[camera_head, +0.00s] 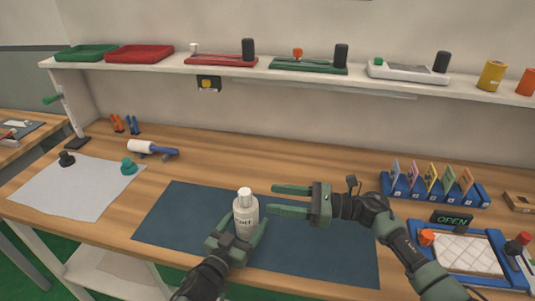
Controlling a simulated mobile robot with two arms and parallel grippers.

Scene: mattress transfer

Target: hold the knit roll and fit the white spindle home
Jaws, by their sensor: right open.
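A white bottle-shaped cylinder (246,222) with dark lettering stands upright on the dark blue mat (180,215); it seems to be the knit roll. A narrower white piece (245,192) sits at its top, perhaps the spindle; I cannot tell how deep it sits. My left gripper (246,236) has its fingers on both sides of the cylinder's lower part and looks shut on it. The fingers hide its base. My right gripper (273,200) is open and empty, just right of the cylinder's top, fingers pointing left, above the mat.
A white roller with a blue handle (142,147) lies at the back left, near a grey sheet (75,188) with two knobs. A blue card rack (433,187), an OPEN sign (452,219) and a quilted pad in a blue tray (462,253) stand right. A shelf (300,74) runs behind.

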